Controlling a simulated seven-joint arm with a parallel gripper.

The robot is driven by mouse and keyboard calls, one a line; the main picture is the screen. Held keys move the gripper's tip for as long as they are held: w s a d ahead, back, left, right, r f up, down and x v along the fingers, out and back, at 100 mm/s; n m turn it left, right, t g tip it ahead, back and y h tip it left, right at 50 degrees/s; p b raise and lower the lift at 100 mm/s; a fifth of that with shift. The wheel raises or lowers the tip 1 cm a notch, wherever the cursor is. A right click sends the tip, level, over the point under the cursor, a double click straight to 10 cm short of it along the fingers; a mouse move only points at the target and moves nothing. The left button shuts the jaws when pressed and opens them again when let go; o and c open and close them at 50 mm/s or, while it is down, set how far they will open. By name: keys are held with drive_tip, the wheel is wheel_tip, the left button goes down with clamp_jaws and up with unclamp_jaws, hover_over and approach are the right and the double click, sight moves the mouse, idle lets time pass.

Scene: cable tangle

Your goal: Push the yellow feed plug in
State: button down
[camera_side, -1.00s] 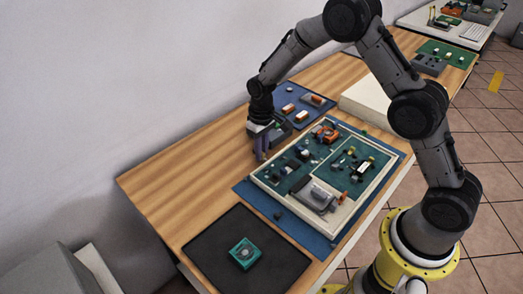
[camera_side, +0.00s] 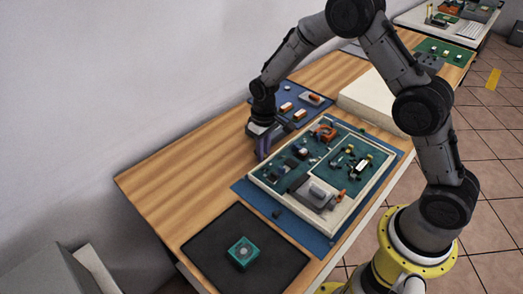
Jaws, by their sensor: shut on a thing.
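My gripper (camera_side: 262,150) points down at the far left edge of the tray-like board (camera_side: 252,178), with its purple fingers close together. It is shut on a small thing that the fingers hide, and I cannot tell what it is. The board has a pale rim and green panels (camera_side: 273,171) carrying several small parts. Small yellow bits show on the right panel (camera_side: 366,155), but I cannot tell whether any is the yellow feed plug. The socket for the plug cannot be made out at this size.
A blue mat (camera_side: 245,187) lies under the board. A black mat (camera_side: 215,262) with a teal box (camera_side: 243,253) lies in front. Another blue mat (camera_side: 318,108) with several parts is behind the gripper. The wood table (camera_side: 180,185) is clear at left.

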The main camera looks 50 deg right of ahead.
drive_tip(key=shift+s, duration=0.2)
drive_tip(key=c, duration=0.8)
unclamp_jaws()
wheel_tip(320, 180, up, 14)
drive_tip(key=shift+f, duration=0.1)
